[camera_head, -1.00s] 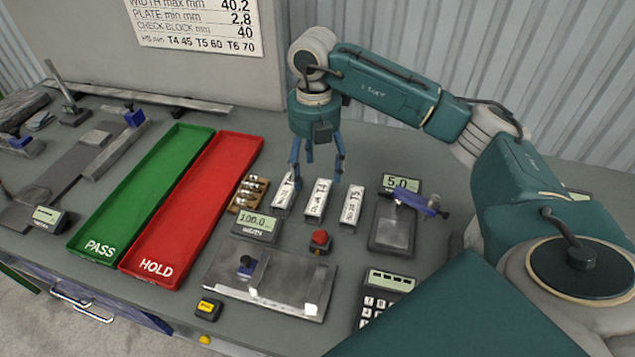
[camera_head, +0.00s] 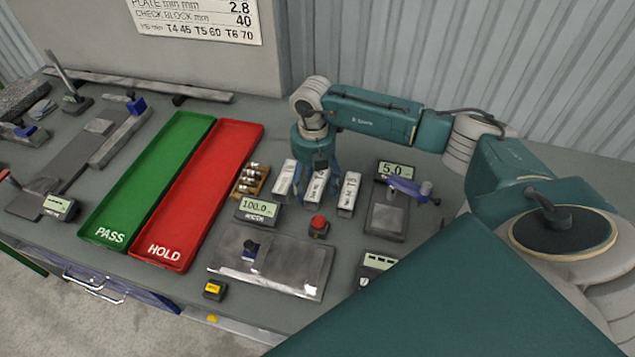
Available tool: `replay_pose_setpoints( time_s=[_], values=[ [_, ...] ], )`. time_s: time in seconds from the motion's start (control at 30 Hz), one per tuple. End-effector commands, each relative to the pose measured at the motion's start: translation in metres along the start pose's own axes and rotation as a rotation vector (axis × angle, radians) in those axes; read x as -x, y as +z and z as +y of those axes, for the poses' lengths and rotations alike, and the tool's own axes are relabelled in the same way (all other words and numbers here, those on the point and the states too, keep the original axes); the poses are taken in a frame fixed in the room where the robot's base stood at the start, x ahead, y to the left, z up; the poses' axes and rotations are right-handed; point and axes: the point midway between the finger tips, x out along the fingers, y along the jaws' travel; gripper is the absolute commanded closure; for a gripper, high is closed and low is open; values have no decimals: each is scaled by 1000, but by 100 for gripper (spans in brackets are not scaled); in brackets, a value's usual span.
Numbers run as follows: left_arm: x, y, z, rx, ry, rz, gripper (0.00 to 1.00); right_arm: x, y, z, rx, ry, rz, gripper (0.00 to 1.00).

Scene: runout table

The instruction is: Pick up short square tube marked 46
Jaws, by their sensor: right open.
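Three short square tubes with white labelled faces lie side by side on the table: a left tube (camera_head: 284,178), a middle tube (camera_head: 315,191) and a right tube (camera_head: 348,194). Their markings are too small to read, so I cannot tell which one is 46. My right gripper (camera_head: 319,184) points down at the middle tube, open, with its fingers low around or beside it. The gripper hides the far part of that tube, and I cannot tell whether the fingers touch it. My left gripper is not in view.
Left of the tubes are a small wooden rack (camera_head: 249,182), a 100.0 display (camera_head: 258,209), the red HOLD tray (camera_head: 200,195) and green PASS tray (camera_head: 150,185). A red button (camera_head: 318,226) stands in front, a gauge stand (camera_head: 386,220) to the right, a metal plate (camera_head: 290,272) nearer.

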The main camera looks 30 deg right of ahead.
Motion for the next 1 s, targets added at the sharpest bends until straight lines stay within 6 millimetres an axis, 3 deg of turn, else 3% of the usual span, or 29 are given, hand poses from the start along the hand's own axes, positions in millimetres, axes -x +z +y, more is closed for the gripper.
replay_pose_setpoints(
  time_s=[0.17, 0.4, 0.43, 0.77, 1.0],
  values=[
    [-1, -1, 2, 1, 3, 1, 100, -1, 0, 0, 0, 0, 0, 34],
    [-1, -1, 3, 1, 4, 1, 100, 0, 0, 0, 0, 0, 0, 82],
    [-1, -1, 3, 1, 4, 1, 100, 0, 0, 0, 0, 0, 0, 85],
    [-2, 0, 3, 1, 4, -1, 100, 3, 0, 1, -1, 2, 0, 85],
    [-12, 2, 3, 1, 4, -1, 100, 30, 2, 1, 0, 5, -4, 85]
  ],
)
